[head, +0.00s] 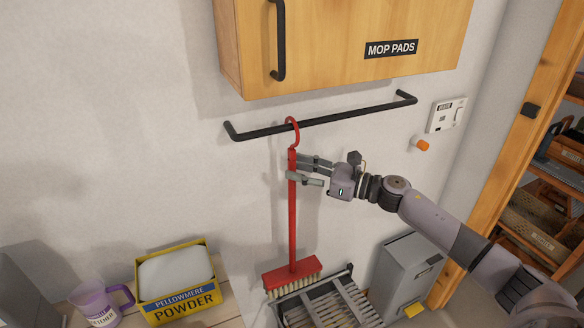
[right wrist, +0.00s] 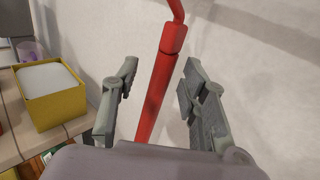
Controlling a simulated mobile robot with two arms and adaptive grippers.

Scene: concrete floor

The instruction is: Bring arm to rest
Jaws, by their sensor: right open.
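My right gripper (head: 308,171) reaches in from the right in the head view, at the upper part of a red brush's handle. The red brush (head: 292,215) hangs by its hook (head: 294,130) from a black wall rail (head: 330,121), with its bristled head (head: 291,277) at the bottom. In the right wrist view, my right gripper (right wrist: 158,95) is open, and the red handle (right wrist: 157,90) shows between its two separated fingers. I cannot tell whether either finger touches the handle. My left gripper is not in view.
A wooden cabinet (head: 345,40) labelled MOP PADS is above the rail. A yellow powder box (head: 180,290) and a purple jug (head: 98,303) stand at the lower left. A grey bin (head: 405,270) and a slatted grey rack (head: 320,302) are below. A wooden door frame (head: 515,140) is at right.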

